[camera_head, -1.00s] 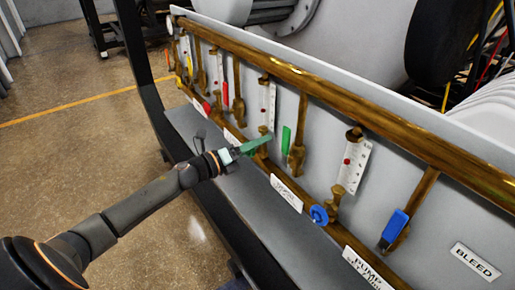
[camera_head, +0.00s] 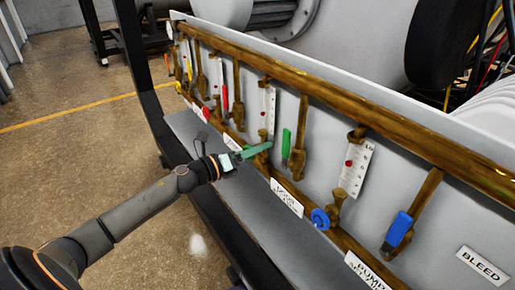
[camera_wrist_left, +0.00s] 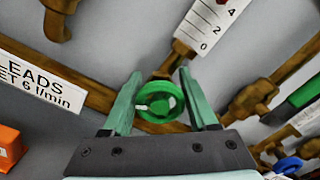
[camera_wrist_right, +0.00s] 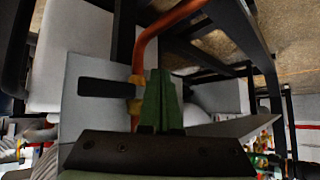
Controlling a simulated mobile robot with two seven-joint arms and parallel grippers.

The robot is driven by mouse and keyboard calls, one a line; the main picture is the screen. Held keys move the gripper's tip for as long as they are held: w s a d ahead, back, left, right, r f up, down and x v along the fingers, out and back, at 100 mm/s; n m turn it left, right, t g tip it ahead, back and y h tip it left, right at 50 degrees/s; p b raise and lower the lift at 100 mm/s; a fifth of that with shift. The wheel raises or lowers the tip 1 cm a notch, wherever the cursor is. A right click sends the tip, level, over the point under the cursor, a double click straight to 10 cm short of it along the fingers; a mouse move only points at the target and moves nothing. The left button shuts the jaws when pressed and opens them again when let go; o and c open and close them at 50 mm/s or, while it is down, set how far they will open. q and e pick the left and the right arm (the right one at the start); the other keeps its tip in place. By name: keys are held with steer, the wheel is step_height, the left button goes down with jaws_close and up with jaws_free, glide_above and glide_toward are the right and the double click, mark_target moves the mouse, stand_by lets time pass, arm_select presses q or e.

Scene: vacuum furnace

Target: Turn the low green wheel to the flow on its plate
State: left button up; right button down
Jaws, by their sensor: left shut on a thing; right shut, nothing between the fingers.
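The low green wheel (camera_wrist_left: 160,101) sits between the fingers of my left gripper (camera_wrist_left: 161,97) in the left wrist view, at the foot of a brass fitting. My left gripper is shut on it. In the head view my left gripper (camera_head: 265,148) reaches the lower brass pipe and hides most of the wheel. The plate (camera_wrist_left: 38,86) left of the wheel reads "LEADS" and "ET 6 l/min", its left edge cut off. A white flow scale (camera_wrist_left: 206,27) above the wheel shows 0, 2 and 4. A red mark (camera_wrist_left: 222,2) is at the picture's top edge. My right gripper (camera_wrist_right: 159,98) is shut and empty.
A green lever handle (camera_head: 286,143) stands close right of my left gripper. A blue wheel (camera_head: 320,218) and blue lever (camera_head: 397,231) are farther right. A grey ledge (camera_head: 262,232) runs below the pipes. An orange block (camera_wrist_left: 9,147) shows lower left in the left wrist view.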

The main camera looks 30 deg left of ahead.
arm_select(q)
steer(key=o, duration=1.4)
steer(key=shift+c, duration=0.2)
steer(key=shift+s, duration=0.1)
steer(key=v, duration=1.2)
steer(key=shift+s+a, duration=0.15)
steer(key=shift+s, duration=0.1)
